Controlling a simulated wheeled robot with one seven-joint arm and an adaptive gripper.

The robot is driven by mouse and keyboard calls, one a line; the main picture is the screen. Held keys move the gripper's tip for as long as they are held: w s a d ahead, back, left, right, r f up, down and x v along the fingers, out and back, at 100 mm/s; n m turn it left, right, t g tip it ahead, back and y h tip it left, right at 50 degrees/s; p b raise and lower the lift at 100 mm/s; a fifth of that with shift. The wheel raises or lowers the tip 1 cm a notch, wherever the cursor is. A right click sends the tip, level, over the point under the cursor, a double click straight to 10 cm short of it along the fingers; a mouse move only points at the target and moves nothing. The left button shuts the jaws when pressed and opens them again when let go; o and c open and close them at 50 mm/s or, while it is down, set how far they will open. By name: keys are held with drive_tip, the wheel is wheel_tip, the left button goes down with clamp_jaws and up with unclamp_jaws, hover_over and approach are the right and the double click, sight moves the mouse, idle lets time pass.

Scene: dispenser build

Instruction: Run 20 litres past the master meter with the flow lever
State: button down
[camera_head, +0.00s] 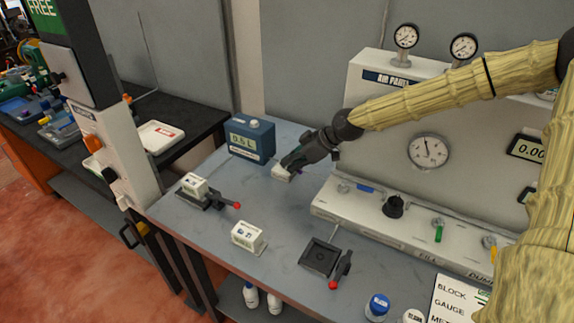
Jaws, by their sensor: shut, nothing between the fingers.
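The blue box with a grey display (252,138) stands at the back left of the bench and looks like the master meter. Its display seems to read 0.5 or 0.6 L; the digits are small. My gripper (289,163) is just right of the box, pointing down and left. It is shut and empty. Its tips are over or against a small white piece (281,174); I cannot tell if they touch. No lever is clearly marked as the flow lever. If it lies by the white piece, my gripper hides part of it.
Two red-knobbed clamps (215,202) (341,269) and a white block (247,236) stand on the grey bench (200,245). The white air panel (410,125) rises at the right, with coloured valve handles along its base. Bottles stand at the front right. The bench middle is clear.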

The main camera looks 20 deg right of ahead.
drive_tip(key=shift+d, duration=0.25)
idle(0.6)
drive_tip(key=v, duration=1.2)
idle(0.4)
idle(0.6)
